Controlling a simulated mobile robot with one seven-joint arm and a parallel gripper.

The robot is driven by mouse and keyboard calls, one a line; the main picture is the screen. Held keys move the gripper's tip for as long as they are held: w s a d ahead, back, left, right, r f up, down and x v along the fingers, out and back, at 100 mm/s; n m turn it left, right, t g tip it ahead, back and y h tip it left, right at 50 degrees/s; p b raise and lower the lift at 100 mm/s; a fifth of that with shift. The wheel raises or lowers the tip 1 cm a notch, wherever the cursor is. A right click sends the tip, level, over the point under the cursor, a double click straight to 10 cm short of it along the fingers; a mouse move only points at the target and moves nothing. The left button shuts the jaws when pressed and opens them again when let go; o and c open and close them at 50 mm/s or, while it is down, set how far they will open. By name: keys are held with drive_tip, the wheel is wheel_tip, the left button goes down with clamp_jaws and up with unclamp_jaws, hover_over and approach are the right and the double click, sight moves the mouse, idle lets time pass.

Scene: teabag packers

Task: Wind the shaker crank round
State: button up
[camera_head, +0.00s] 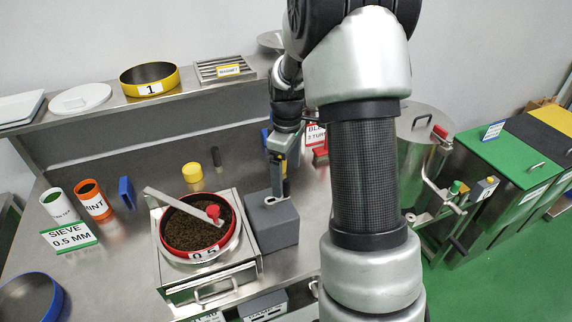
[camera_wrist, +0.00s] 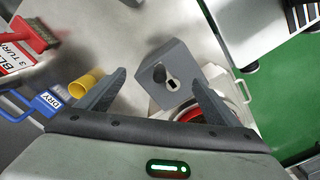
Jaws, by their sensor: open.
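The shaker's grey drive box (camera_head: 272,222) stands on the bench, right of the shaker tray. The crank (camera_head: 279,196) is a short metal arm on its top. In the wrist view the grey box (camera_wrist: 177,66) shows the crank's dark knob (camera_wrist: 158,74) and a pale plate with a slot. My gripper (camera_head: 279,176) points down just above the crank. In the wrist view my gripper (camera_wrist: 158,82) is open, with the knob seen between its fingers and no clear contact. The red-rimmed sieve (camera_head: 236,232), marked 0.5, sits on the shaker, filled with dark leaves.
A flat metal bar (camera_head: 172,201) with a red knob lies across the sieve. A yellow cup (camera_head: 192,172), a blue block (camera_head: 127,193) and labelled canisters stand to the left. A red brush (camera_wrist: 33,36) lies near a red-edged sign. A large steel drum (camera_head: 415,150) stands right of my arm.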

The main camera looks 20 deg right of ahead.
sight(287, 187)
drive_tip(key=shift+f+b, duration=1.85)
drive_tip(key=shift+f, duration=1.25)
drive_tip(key=shift+c, duration=0.2)
drive_tip(key=shift+w+r, duration=0.1)
drive_tip(key=c, duration=1.7)
drive_tip(key=shift+w+d+r, duration=0.1)
